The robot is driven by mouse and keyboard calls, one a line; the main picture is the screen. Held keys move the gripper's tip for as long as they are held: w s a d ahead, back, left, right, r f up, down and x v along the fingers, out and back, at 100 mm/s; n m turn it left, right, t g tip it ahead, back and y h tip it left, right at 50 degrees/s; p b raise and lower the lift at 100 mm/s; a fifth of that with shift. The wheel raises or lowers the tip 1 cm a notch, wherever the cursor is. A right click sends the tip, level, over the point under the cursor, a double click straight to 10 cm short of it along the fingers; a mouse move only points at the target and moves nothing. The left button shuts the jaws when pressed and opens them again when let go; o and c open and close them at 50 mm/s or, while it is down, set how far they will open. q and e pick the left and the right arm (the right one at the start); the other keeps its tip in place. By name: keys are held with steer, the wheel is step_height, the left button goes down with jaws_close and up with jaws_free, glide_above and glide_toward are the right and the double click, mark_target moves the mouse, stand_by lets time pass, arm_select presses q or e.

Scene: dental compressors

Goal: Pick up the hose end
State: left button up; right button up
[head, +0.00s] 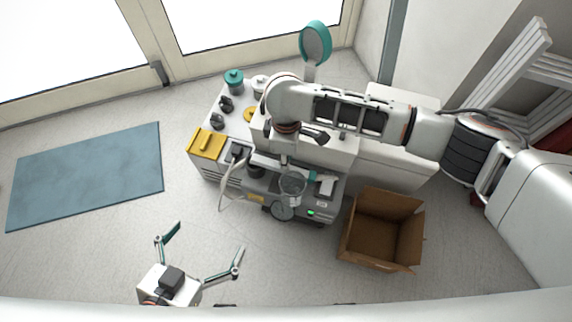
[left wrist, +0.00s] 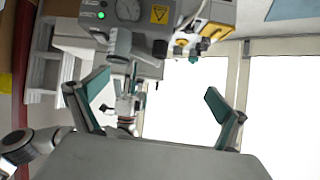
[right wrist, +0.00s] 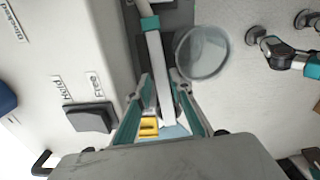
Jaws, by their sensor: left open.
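The grey compressor (head: 300,205) stands on the floor against the white cabinet, with a green light and a round gauge (head: 282,207). A pale hose (head: 222,190) loops out from its left side; it also shows at the top of the left wrist view (left wrist: 196,14). I cannot make out its free end. My left gripper (head: 208,238) is open and empty, in front of the compressor and lower left of the hose. My right gripper (right wrist: 163,78) is hidden under its arm in the head view. In its wrist view a pale bar with a teal collar (right wrist: 150,23) passes between its fingers; grip unclear.
An open cardboard box (head: 350,240) stands right of the compressor. A yellow tray (head: 207,143) and teal-lidded jar (head: 234,80) are on the cabinet top. A blue mat (head: 85,175) lies on clear floor at left. My right arm crosses above the cabinet.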

steer(key=shift+f, duration=0.25)
steer(key=shift+s+f, duration=0.1)
steer(key=shift+f, duration=0.2)
steer(key=f+b, duration=0.2)
steer(key=f, duration=0.1)
steer(key=shift+s, duration=0.2)
steer(key=shift+w+f+b, duration=0.2)
steer(key=shift+f+b, duration=0.4)
steer(key=shift+f, duration=0.1)
steer(key=shift+w+r, duration=0.1)
steer(key=shift+r, duration=0.1)
jaws_close()
arm_select(q)
steer(key=shift+w+d+r+n+t+h, duration=0.15)
steer(key=shift+w+d+r+n+t, duration=0.15)
steer(key=shift+d+r, duration=0.3)
steer(key=shift+w+d+r+n+t+h, duration=0.1)
steer(key=shift+w+d+r+n+h, duration=0.1)
steer(key=shift+w+d+r, duration=0.3)
